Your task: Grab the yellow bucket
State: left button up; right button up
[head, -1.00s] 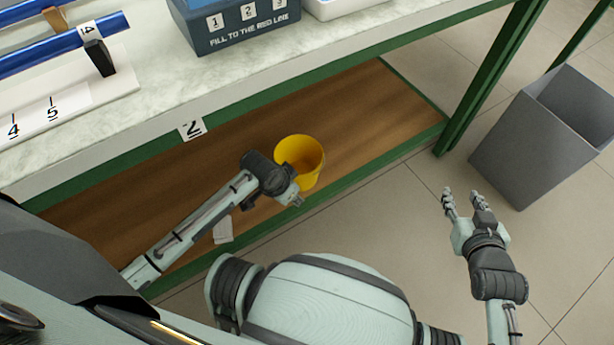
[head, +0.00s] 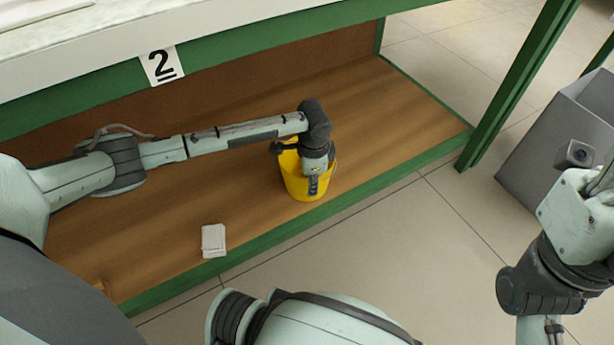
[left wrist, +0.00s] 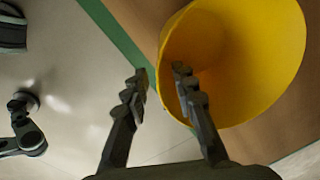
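The yellow bucket (head: 299,185) stands on the wooden lower shelf of the bench, near its front edge. My left gripper (head: 314,184) is over the bucket's front side and hides part of it. In the left wrist view the bucket (left wrist: 245,60) shows its open mouth. There my left gripper (left wrist: 158,78) has its two fingers apart, one outside the rim and one over the mouth, with the near wall between them. Neither finger is clearly pressed on the wall. My right gripper (head: 598,185) is at the right edge, partly cut off, far from the bucket.
The brown lower shelf (head: 420,105) has a green front rail and carries a small white folded cloth or paper (head: 214,240). A "2" label (head: 162,66) is on the bench edge above. A green leg (head: 515,85) and a grey bin (head: 550,150) stand to the right.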

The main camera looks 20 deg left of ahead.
pick_arm(q)
jog(key=b, duration=0.2)
send_over(308, 199)
jog(key=f, duration=0.4)
jog(key=shift+s+d+f, duration=0.1)
jog(key=shift+s+f, duration=0.1)
jog(key=shift+f, duration=0.2)
grip_shut()
